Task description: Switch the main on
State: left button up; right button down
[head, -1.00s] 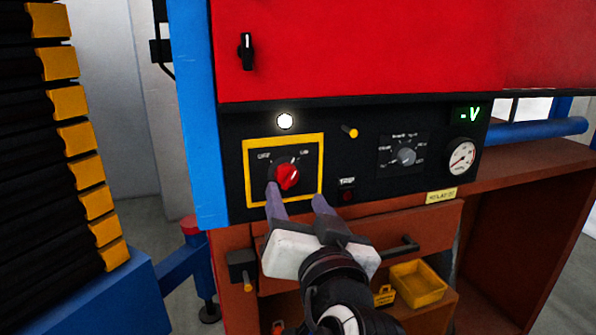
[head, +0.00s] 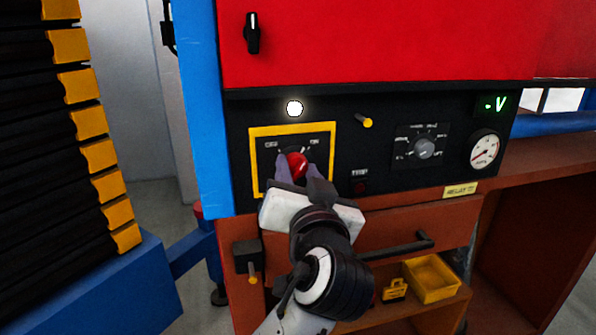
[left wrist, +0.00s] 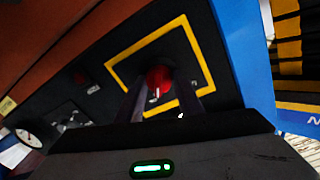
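The main switch is a red rotary knob (head: 297,164) inside a yellow square frame (head: 254,165) on the black panel, with OFF marked at upper left and ON at upper right. My left gripper (head: 297,170) is at the switch, with one finger on each side of the knob. The left wrist view also shows the red knob (left wrist: 158,78) between the fingers of my left gripper (left wrist: 158,92). I cannot tell whether the fingers touch it. The knob's exact pointing is partly hidden by the fingers. My right gripper is not in view.
A lit white lamp (head: 294,108) is above the switch. A grey selector dial (head: 424,148), a round gauge (head: 485,152) and a green display (head: 495,104) are to the right. Below are a drawer handle (head: 400,246) and a yellow bin (head: 432,278). A blue post (head: 200,110) stands left.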

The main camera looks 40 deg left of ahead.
pick_arm(q)
jog(key=shift+c, duration=1.2)
jog(key=shift+m, duration=1.6)
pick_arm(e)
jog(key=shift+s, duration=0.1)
pick_arm(q)
jog(key=o, duration=1.1)
jog(key=shift+c, duration=0.2)
